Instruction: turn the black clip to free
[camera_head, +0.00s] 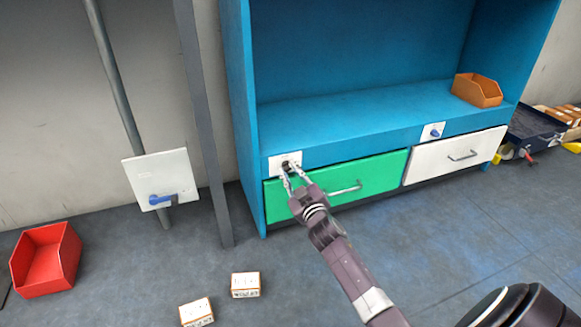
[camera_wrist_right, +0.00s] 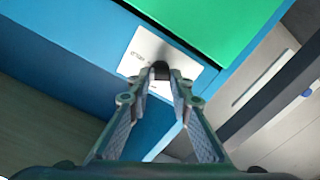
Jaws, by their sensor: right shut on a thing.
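The black clip (camera_head: 286,165) sits on a white plate (camera_head: 274,168) on the blue cabinet's front rail, just above the left end of the green drawer (camera_head: 384,176). My right gripper (camera_head: 288,173) is at the plate, shut on the clip. In the right wrist view the clip (camera_wrist_right: 160,70) shows dark between the fingertips (camera_wrist_right: 160,78), against the white plate (camera_wrist_right: 146,47). The fingers partly cover it, so how far it is turned is hard to tell. Small print on the plate is not readable. My left gripper is not in view.
A white drawer (camera_head: 424,170) and a plate with a blue clip (camera_head: 435,133) are to the right. An orange bin (camera_head: 477,90) stands on the cabinet shelf. A red bin (camera_head: 46,262) and two small boxes (camera_head: 245,284) are on the floor. A wall panel with a blue handle (camera_head: 160,200) is at left.

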